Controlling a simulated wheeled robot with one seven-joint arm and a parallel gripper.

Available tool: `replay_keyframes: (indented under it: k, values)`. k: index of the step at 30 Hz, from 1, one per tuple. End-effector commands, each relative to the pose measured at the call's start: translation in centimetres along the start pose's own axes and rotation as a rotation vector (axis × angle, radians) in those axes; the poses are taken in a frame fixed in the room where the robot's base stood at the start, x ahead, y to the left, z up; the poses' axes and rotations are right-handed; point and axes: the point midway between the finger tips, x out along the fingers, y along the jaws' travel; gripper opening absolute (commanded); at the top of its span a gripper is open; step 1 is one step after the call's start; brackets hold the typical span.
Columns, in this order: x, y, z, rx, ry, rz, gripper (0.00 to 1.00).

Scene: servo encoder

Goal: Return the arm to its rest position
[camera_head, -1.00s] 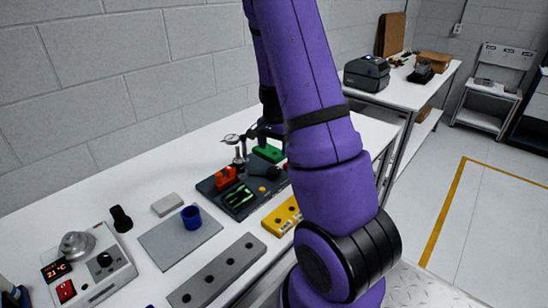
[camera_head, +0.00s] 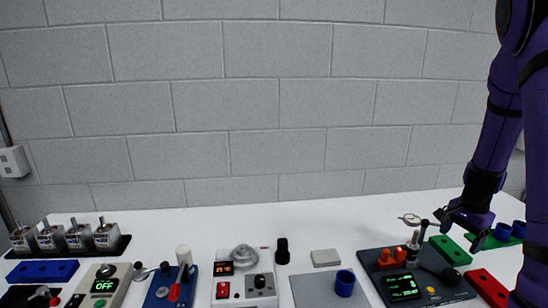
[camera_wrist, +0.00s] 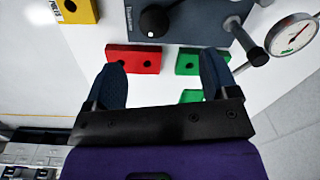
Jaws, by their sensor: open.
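My purple arm (camera_head: 502,130) comes down at the right side of the head view. My gripper (camera_head: 459,230) hangs above the right part of the white bench, by the dial gauge (camera_head: 410,219) and the green block (camera_head: 450,250). In the wrist view my gripper (camera_wrist: 165,70) has its two dark fingers wide apart with nothing between them. Beyond the fingers are a red block (camera_wrist: 133,57) and a green block (camera_wrist: 189,62). The dial gauge (camera_wrist: 293,36) shows to the right of the fingers.
A grey mat (camera_head: 311,291) with a blue cup (camera_head: 344,283), a controller box (camera_head: 243,288) and several motors (camera_head: 77,237) lie further left. The bench's back strip (camera_head: 250,220) is clear, with a block wall behind.

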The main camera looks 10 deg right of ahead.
Motion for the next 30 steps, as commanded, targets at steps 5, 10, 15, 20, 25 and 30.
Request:
replay_keyframes:
  k: [5,10,15,20,25,30]
  values:
    - [-5.0,-1.4,4.2,-0.155,-0.003,-0.077,0.80]
    - [-9.5,-1.9,8.6,-0.325,0.004,-0.140,0.80]
    - [-13.7,-1.3,12.9,-0.498,0.030,-0.193,0.80]
    - [-17.1,-0.1,16.9,-0.660,0.068,-0.234,0.80]
    - [-20.1,2.1,20.9,-0.829,0.124,-0.265,0.80]
    - [-22.4,4.8,24.5,-0.993,0.195,-0.283,0.80]
